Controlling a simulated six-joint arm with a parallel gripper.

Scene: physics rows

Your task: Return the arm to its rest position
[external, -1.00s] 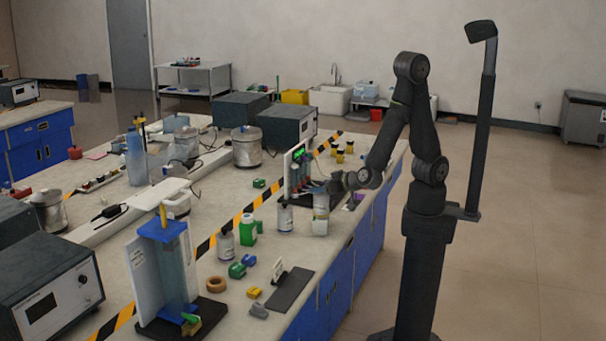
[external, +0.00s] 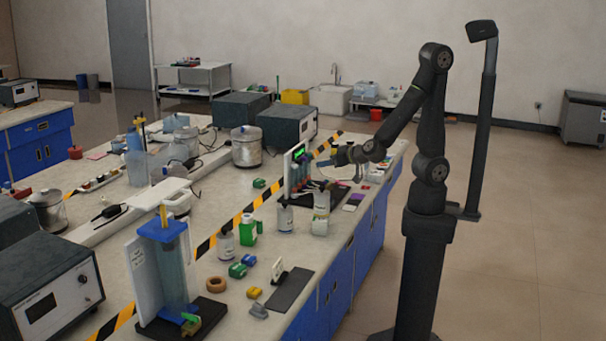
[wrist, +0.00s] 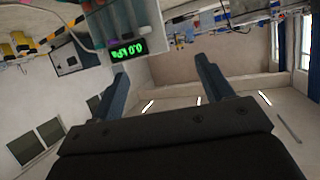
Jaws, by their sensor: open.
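My arm (external: 432,115) stands on its dark pedestal at the right of the bench in the external view. Its upper links rise to a high elbow, and the forearm slopes down to the left. My gripper (external: 328,160) is above the bench's right edge, close to the device with the green display (external: 298,168). In the wrist view, the two fingers of my gripper (wrist: 160,85) are spread apart with nothing between them. The green display (wrist: 127,50) shows just beyond the left finger, upside down.
The bench (external: 225,285) holds a white-labelled bottle (external: 285,217), a clear container (external: 320,215), a green bottle (external: 248,230) and several small blocks. A dark post (external: 483,120) stands right of my arm. The floor (external: 530,260) at the right is clear.

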